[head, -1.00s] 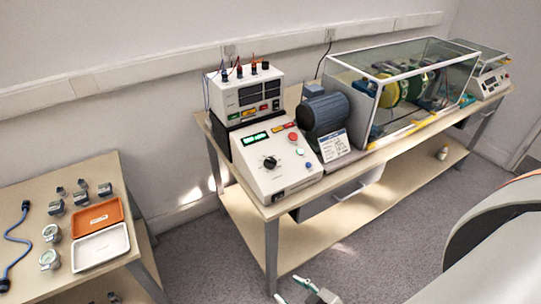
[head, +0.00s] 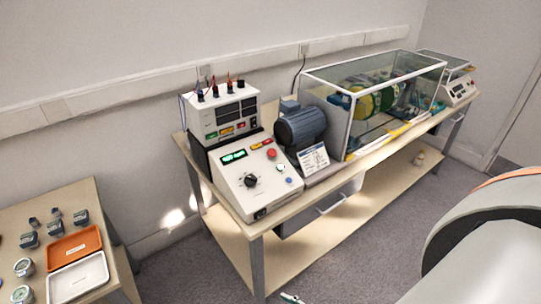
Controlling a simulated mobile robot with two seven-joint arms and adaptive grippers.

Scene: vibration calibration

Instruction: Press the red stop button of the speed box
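The speed box (head: 232,186) is a white box with a sloped face at the left front of the long bench. Its round red stop button (head: 272,153) is in the upper right of that face. A black knob (head: 250,180), a lit green display (head: 234,156) and small coloured buttons share the face. Nothing covers the red button. A gripper tip (head: 291,298), seemingly of my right gripper, just shows at the bottom edge, low and apart from the box. Its opening is cut off. My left gripper is out of view.
The power unit (head: 222,112) with leads stands behind the speed box. A motor (head: 301,126) and a glass-walled enclosure (head: 378,88) stand to its right. A side table (head: 60,202) at left holds trays and small devices. Floor (head: 195,268) between the tables is clear.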

